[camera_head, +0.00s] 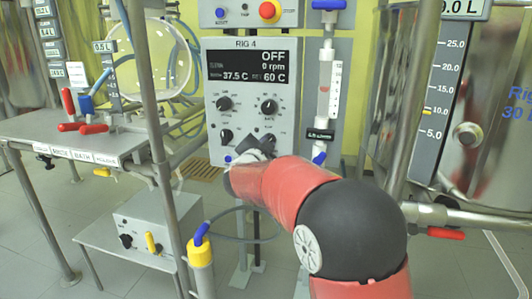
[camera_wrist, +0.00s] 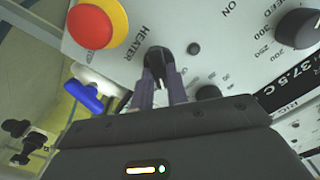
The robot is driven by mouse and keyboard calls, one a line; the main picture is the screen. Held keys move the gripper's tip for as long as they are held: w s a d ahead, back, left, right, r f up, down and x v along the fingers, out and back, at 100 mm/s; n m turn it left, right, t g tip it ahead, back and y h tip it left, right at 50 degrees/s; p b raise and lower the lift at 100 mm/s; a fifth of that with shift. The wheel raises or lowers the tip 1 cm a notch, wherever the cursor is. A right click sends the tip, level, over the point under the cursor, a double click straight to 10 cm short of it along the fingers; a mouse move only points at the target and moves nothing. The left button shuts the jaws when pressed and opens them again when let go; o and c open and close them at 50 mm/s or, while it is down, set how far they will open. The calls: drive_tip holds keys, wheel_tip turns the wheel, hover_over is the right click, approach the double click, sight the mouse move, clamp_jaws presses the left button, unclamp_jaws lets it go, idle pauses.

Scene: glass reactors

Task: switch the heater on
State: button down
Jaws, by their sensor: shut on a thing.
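The control panel (camera_head: 212,150), labelled RIG 4, stands upright in the head view. Its display (camera_head: 248,66) reads OFF, 0 rpm, 37.5 C and a second value of 60 C. My gripper (camera_head: 258,144) is at the lower part of the panel. In the wrist view the black heater knob (camera_wrist: 158,54), beside the HEATER label, is between my fingertips (camera_wrist: 161,76), and my gripper is shut on it. The ON label shows beyond it. Which way the knob points is hard to tell. In the head view the gripper and wrist hide it.
A red button on a yellow ring (camera_wrist: 97,23) is close beside my fingers. A blue handle (camera_wrist: 84,97) is also near. In the head view a steel vessel (camera_head: 490,130) stands right. A bench (camera_head: 60,128) with red-handled valves and a low box (camera_head: 150,225) are left.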

drive_tip(key=shift+f+m+b, duration=0.15)
drive_tip(key=shift+m+b, duration=1.1)
drive_tip(key=shift+m, duration=0.65)
drive_tip(key=c, duration=1.4)
unclamp_jaws()
drive_tip(key=shift+v, duration=3.9)
drive_tip(key=shift+d, duration=0.1)
